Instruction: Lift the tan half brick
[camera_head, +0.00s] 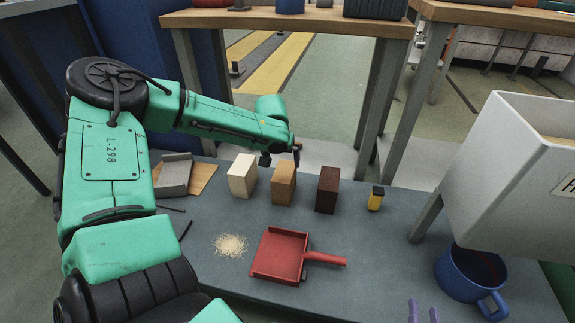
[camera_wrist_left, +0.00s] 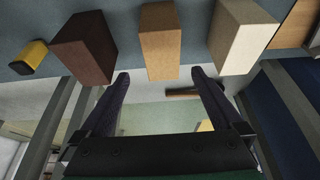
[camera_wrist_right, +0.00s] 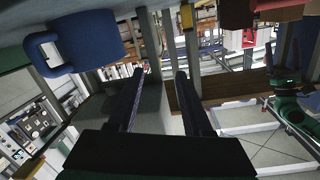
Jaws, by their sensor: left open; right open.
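The tan half brick (camera_head: 283,182) stands on the grey bench top between a cream brick (camera_head: 242,176) and a dark brown brick (camera_head: 327,190). My left gripper (camera_head: 281,155) is just above and behind it in the head view. In the left wrist view, the tan brick (camera_wrist_left: 158,42) lies ahead of the gap between the open, empty left fingers (camera_wrist_left: 160,75). The dark brown and cream bricks are on either side. Contact with the tan brick cannot be told. My right gripper (camera_head: 423,312) is open and empty at the bottom of the head view, with only its fingertips showing there.
A red dustpan (camera_head: 280,255) and a pale crumb pile (camera_head: 231,245) lie in front of the bricks. A yellow-black object (camera_head: 376,198) stands right of them. A blue mug (camera_head: 470,273) sits under a white hopper (camera_head: 505,155). A grey metal piece (camera_head: 174,174) lies left.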

